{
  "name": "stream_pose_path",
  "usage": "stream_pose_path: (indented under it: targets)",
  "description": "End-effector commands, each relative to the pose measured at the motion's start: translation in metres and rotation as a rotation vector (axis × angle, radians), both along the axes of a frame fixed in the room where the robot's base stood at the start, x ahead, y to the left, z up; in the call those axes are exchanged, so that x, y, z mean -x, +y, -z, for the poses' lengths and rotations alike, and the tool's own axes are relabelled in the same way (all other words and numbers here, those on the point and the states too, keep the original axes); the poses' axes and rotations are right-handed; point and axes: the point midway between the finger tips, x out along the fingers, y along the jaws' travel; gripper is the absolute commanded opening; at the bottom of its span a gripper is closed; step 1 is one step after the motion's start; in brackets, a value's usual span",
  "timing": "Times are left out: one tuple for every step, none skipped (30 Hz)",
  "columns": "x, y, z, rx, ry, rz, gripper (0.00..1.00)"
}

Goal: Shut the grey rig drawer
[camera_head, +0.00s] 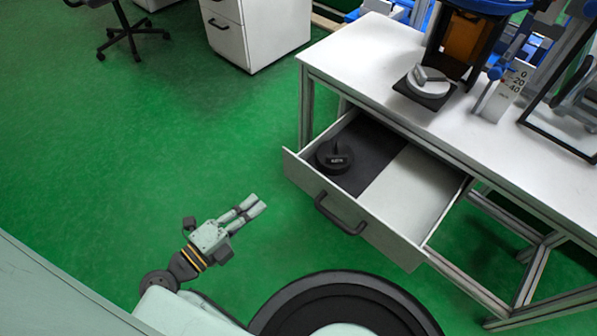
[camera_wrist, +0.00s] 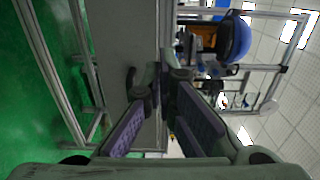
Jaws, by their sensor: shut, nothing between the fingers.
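The grey rig drawer (camera_head: 350,212) is pulled out from under the white bench, its front facing down-left in the head view. Its dark bar handle (camera_head: 338,214) is on the front panel. In the wrist view the drawer front (camera_wrist: 118,45) is a grey panel left of centre, with the dark handle (camera_wrist: 131,80) close to the fingertips in the picture. My gripper (camera_head: 258,205) is left of the drawer front in the head view, apart from it. Its fingers are shut and empty, pointing toward the drawer; the tips also show in the wrist view (camera_wrist: 166,74).
A black weight (camera_head: 334,157) sits inside the drawer on a dark mat. The bench (camera_head: 385,60) carries a grey weight on a black plate (camera_head: 425,88) and the tower rig. A white cabinet (camera_head: 262,32) and an office chair (camera_head: 125,28) stand behind. Green floor is clear at left.

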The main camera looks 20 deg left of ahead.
Motion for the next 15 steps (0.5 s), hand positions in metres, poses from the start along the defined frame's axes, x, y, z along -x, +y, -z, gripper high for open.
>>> stream_pose_path:
  targets:
    - [-0.003, -0.002, 0.002, 0.0, 0.004, 0.003, 0.0]
    - [-0.006, -0.003, 0.002, 0.0, 0.004, 0.003, 0.0]
    - [-0.011, -0.005, 0.002, -0.002, 0.002, 0.004, 0.0]
    - [-0.015, -0.007, 0.003, -0.003, 0.002, 0.004, 0.0]
    - [-0.02, -0.008, 0.003, -0.003, 0.001, 0.004, 0.0]
    - [-0.027, -0.011, 0.003, -0.002, 0.0, 0.005, 0.0]
    - [-0.033, -0.013, 0.003, -0.002, 0.0, 0.005, 0.0]
    - [-0.039, -0.016, 0.003, -0.003, 0.0, 0.005, 0.0]
    - [-0.048, -0.019, 0.003, -0.003, -0.001, 0.005, 0.0]
    - [-0.054, -0.021, 0.003, -0.004, -0.001, 0.005, 0.0]
    - [-0.061, -0.023, 0.003, -0.004, -0.001, 0.004, 0.0]
    - [-0.069, -0.026, 0.002, -0.004, -0.003, 0.005, 0.0]
    - [-0.075, -0.028, 0.003, -0.003, -0.002, 0.004, 0.0]
    - [-0.081, -0.03, 0.002, -0.003, -0.002, 0.005, 0.0]
    - [-0.088, -0.033, 0.002, -0.004, -0.003, 0.004, 0.0]
